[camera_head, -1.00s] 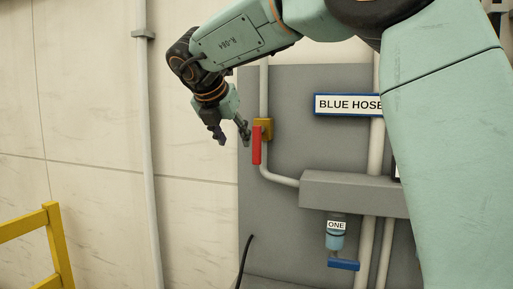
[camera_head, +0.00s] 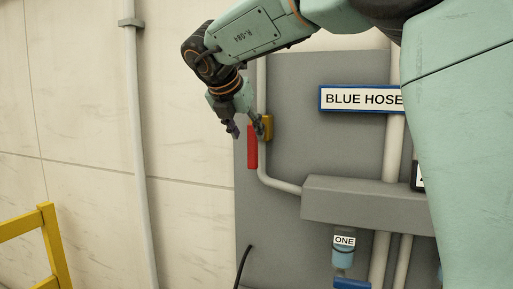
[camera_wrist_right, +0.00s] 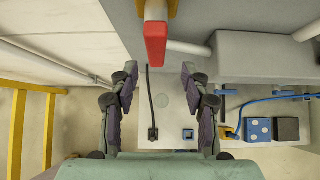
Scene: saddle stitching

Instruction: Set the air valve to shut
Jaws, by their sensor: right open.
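The air valve has a yellow body (camera_head: 267,124) on a grey pipe and a red lever (camera_head: 252,155). The lever hangs straight down, in line with the vertical pipe. My right gripper (camera_head: 246,131) is open at the upper part of the lever, and its fingers partly hide the valve. In the right wrist view the red lever (camera_wrist_right: 155,45) shows above and roughly between the two spread fingers of the right gripper (camera_wrist_right: 159,80). Nothing is between the pads, and I cannot tell whether a finger touches the valve. My left gripper is not in view.
A grey panel (camera_head: 300,230) carries the pipe, a grey box (camera_head: 365,205) and a BLUE HOSE sign (camera_head: 362,98). A coupling marked ONE (camera_head: 344,250) hangs below the box. A yellow railing (camera_head: 40,225) stands at lower left. The wall left of the panel is mostly clear.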

